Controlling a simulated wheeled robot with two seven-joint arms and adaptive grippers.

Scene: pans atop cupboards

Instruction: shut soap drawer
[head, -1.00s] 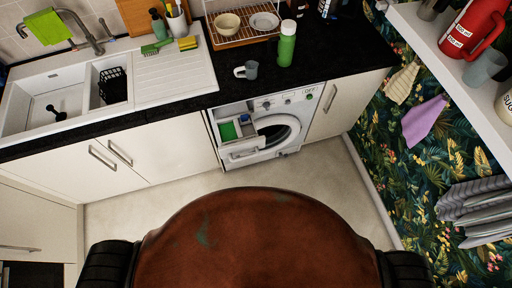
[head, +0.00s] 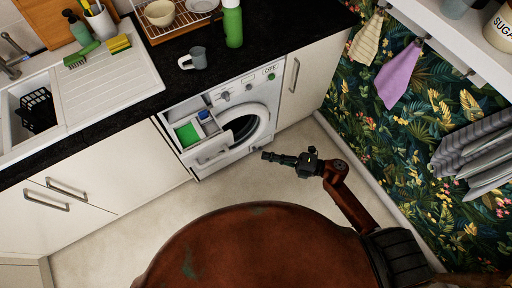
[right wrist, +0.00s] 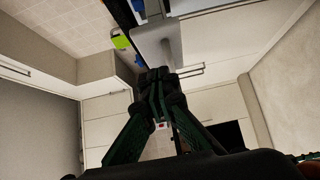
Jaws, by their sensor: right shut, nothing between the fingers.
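The soap drawer (head: 213,151) is pulled out from the upper left of the white washing machine (head: 232,164). Its open tray shows a green compartment and a small blue part. My right gripper (head: 266,156) is to the right of the drawer, in front of the machine's lower part and apart from the drawer front. It points left, shut and empty. In the right wrist view its fingers (right wrist: 155,76) meet at the tips. A pale flat piece shows beyond them there; I cannot tell if it is the drawer. My left gripper is out of view.
The machine's round door (head: 244,127) is beside the drawer. A patterned wall (head: 390,130) bounds the right. The floor (head: 130,240) ahead is clear.

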